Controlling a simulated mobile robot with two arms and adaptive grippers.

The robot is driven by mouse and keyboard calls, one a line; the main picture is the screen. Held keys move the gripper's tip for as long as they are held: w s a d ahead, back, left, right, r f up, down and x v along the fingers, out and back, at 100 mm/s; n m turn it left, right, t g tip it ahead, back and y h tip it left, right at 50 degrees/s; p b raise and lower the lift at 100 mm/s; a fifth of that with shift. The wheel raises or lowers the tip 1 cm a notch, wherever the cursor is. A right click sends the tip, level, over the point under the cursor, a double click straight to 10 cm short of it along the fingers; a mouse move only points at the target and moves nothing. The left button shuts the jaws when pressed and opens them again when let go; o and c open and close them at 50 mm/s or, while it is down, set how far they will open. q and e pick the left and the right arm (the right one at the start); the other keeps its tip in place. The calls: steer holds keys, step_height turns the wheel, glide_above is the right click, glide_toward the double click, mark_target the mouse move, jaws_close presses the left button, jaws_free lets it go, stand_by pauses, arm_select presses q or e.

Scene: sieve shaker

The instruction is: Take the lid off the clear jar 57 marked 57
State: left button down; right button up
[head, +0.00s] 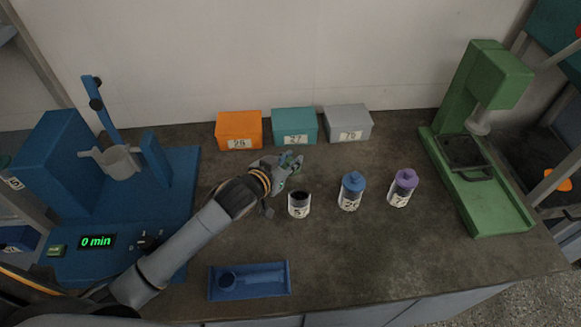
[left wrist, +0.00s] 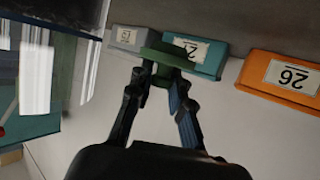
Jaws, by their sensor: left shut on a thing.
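The clear jar (head: 299,210) stands upright and without a lid on the dark table. Its dark contents show at the open top, and its label reads as a 5 with the rest unclear. My left gripper (head: 287,165) is above and behind the jar, apart from it. It is shut on a green lid (left wrist: 167,57), which lies between the fingertips in the left wrist view. In the head view the lid (head: 291,159) is partly hidden by the fingers. My right gripper is in neither view.
A blue-lidded jar (head: 351,192) and a purple-lidded jar (head: 402,188) stand to the right. Orange (head: 239,126), teal (head: 294,123) and grey (head: 348,121) boxes line the wall. A blue tray (head: 276,285) lies in front, a blue machine (head: 65,175) left, a green press (head: 480,205) right.

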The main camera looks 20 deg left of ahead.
arm_select(q)
step_height(320, 180, down, 2)
steer(key=shift+f, duration=0.45)
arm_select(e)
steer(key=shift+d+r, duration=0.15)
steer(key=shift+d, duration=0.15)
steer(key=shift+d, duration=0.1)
arm_select(q)
steer(key=shift+s+f, duration=0.2)
steer(key=shift+f, duration=0.35)
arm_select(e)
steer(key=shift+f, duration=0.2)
